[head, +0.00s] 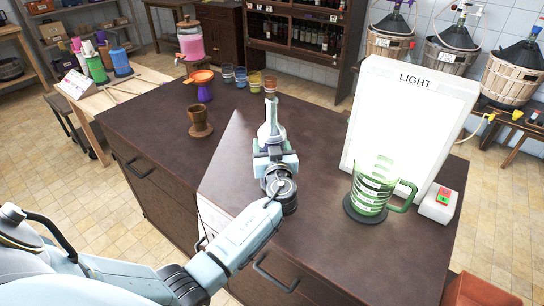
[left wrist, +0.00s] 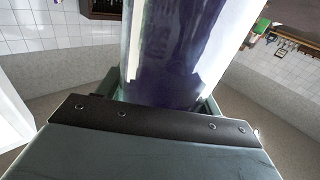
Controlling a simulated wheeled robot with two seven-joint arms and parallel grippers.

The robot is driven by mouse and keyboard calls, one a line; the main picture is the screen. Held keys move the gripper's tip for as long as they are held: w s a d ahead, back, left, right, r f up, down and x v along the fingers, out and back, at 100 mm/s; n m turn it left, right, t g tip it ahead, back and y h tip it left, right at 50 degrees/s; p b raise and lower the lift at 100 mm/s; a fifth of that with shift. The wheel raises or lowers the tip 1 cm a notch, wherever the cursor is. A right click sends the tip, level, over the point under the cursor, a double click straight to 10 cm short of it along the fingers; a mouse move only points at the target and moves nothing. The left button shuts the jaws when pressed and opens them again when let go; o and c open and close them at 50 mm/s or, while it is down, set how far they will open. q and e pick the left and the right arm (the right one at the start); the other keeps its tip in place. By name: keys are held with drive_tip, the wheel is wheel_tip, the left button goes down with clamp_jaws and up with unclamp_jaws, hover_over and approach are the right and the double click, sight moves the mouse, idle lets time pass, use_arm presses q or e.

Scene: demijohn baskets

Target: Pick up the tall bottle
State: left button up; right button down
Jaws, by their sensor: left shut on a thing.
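My left gripper (head: 271,146) is shut on the tall bottle (head: 270,117) above the dark counter. In the head view only the bottle's pale, narrow upper part shows beyond the gripper. The rest is hidden behind my wrist, and I cannot tell whether its base touches the counter. In the left wrist view the bottle (left wrist: 175,50) is clear glass with a dark bluish-purple look, large between the fingers. My right gripper is not in view.
A green measuring jug (head: 370,190) stands on a dark round base before the lit panel (head: 398,125), right of my gripper. A brown cup (head: 200,122), a purple-and-orange funnel stand (head: 203,84) and several small colored jars (head: 241,78) stand farther back. The counter's (head: 325,235) front right is clear.

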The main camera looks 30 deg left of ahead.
sight(271, 113)
use_arm(q)
drive_tip(key=shift+r, duration=0.15)
clamp_jaws()
drive_tip(key=shift+w+r, duration=0.1)
drive_tip(key=shift+r, duration=0.1)
drive_tip(key=shift+r+p, duration=0.35)
drive_tip(key=shift+r, duration=4.45)
